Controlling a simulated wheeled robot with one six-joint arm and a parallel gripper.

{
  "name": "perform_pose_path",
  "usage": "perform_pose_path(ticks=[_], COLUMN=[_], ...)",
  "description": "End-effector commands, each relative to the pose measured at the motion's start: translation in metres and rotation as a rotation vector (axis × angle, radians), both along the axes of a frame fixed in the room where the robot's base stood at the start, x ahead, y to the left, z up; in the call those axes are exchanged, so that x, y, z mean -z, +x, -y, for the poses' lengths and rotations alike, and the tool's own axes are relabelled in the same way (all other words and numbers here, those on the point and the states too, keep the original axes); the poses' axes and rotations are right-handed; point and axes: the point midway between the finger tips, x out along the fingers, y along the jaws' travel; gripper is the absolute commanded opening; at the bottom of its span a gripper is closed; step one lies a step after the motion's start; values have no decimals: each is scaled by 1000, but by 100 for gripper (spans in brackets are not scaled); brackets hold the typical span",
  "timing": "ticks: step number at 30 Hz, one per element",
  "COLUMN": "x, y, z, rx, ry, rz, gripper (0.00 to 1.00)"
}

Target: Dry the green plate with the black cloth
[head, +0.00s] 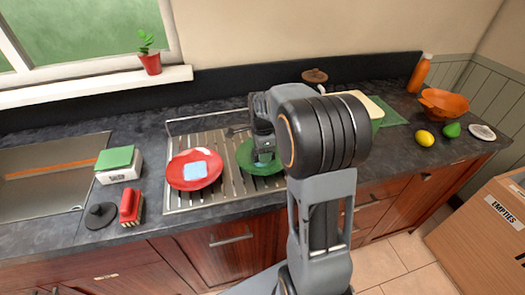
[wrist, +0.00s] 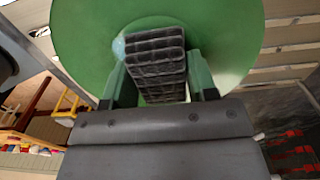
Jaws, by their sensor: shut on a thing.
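The green plate (head: 246,157) lies on the ribbed metal drainer, partly hidden behind my arm. It fills the upper wrist view (wrist: 85,50). My gripper (head: 264,150) is over the plate, pointing down. In the wrist view, my gripper (wrist: 160,78) is shut on the black cloth (wrist: 156,50), a dark quilted block between the green-tinted fingers. The cloth is against or just above the plate face; I cannot tell if they touch. A pale blue patch (wrist: 119,47) shows on the plate at the cloth's left edge.
A white box with a green top (head: 116,160) and a red brush (head: 131,205) stand farther left. Fruit and an orange bowl (head: 444,104) are at right.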

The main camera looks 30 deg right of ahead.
Motion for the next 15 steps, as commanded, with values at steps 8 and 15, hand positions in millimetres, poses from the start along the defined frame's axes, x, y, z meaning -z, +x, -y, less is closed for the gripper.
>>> perform_pose_path(ticks=[8, 15], x=[2, 1], y=[-11, -3], z=[-2, -1], rx=[0, 0], ry=[0, 0], rz=[0, 0], gripper=[34, 34])
